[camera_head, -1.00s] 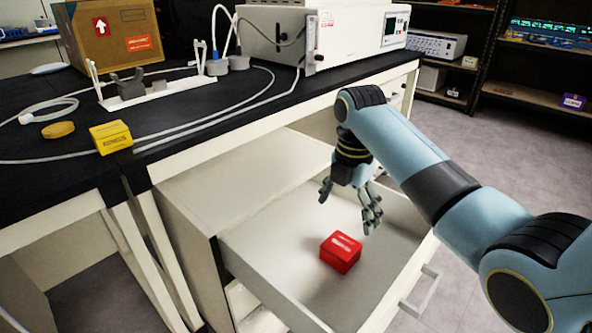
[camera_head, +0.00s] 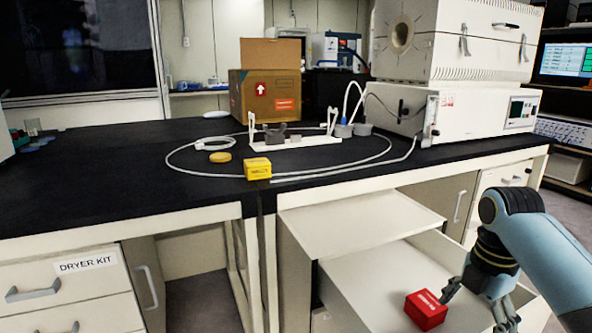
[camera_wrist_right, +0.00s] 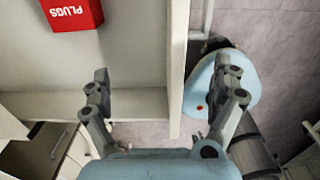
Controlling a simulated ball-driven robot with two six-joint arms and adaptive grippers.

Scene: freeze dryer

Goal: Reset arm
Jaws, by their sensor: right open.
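My right gripper (camera_head: 480,304) is open and empty, with its fingers spread. It hangs over the open drawer (camera_head: 374,276), just right of a red box (camera_head: 426,309) in the head view. In the right wrist view my right gripper (camera_wrist_right: 164,82) has nothing between its fingers. The red box (camera_wrist_right: 72,12), lettered "PLUGS", lies in the drawer at the upper left there, apart from the fingers. My left gripper is in neither view.
A yellow box (camera_head: 257,169), a yellow round lid (camera_head: 220,157) and a white stand (camera_head: 296,141) are on the black bench. A cardboard box (camera_head: 266,96) and a white machine (camera_head: 456,112) stand at the back. A cabinet labelled "DRYER KIT" (camera_head: 84,264) is at left.

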